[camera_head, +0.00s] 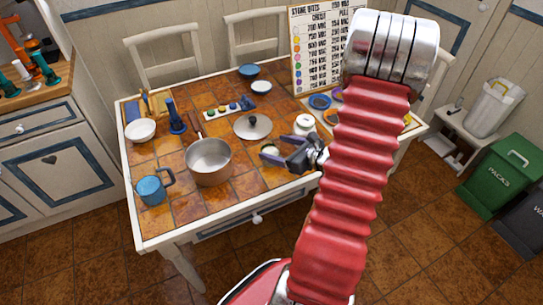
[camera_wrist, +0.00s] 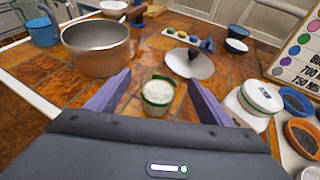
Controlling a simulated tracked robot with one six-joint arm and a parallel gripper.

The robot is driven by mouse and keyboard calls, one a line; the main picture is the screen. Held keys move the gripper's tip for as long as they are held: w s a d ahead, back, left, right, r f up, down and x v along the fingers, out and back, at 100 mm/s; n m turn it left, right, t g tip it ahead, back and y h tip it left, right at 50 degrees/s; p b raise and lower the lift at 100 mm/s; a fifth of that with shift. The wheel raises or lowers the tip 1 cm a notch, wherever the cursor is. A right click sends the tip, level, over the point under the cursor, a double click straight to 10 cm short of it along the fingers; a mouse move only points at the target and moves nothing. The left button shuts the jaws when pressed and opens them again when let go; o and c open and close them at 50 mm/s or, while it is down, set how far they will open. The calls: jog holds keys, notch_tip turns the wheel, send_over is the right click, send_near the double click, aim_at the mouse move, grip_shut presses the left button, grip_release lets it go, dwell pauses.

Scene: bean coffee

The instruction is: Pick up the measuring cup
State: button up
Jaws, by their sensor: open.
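A small clear cup with a green band and pale contents (camera_wrist: 158,91) stands upright on the tiled table; it looks like the measuring cup. It also shows in the head view (camera_head: 270,150), near the table's front edge. My gripper (camera_wrist: 156,84) is open, with its purple fingers on the left and right of the cup. Gaps show between the cup and both fingers, and nothing is held. In the head view my gripper (camera_head: 277,147) reaches in from the right at the cup, partly covering it.
A steel saucepan (camera_head: 209,162) stands left of the cup, with a blue mug (camera_head: 152,189) further left. A white-lidded jar (camera_wrist: 252,100) is close on the right. A pan lid (camera_head: 253,127) lies behind. Blue and orange bowls (camera_wrist: 300,137) stand beyond the jar.

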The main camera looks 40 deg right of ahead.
aim_at(264, 145)
jog(key=shift+x, duration=1.25)
jog(key=shift+f+x, duration=0.25)
jog(key=shift+x, duration=2.35)
jog(key=shift+s+d, duration=0.1)
jog(key=shift+d, duration=0.05)
jog(key=c, duration=1.3)
jog(key=shift+r, duration=0.2)
jog(key=shift+r, duration=4.8)
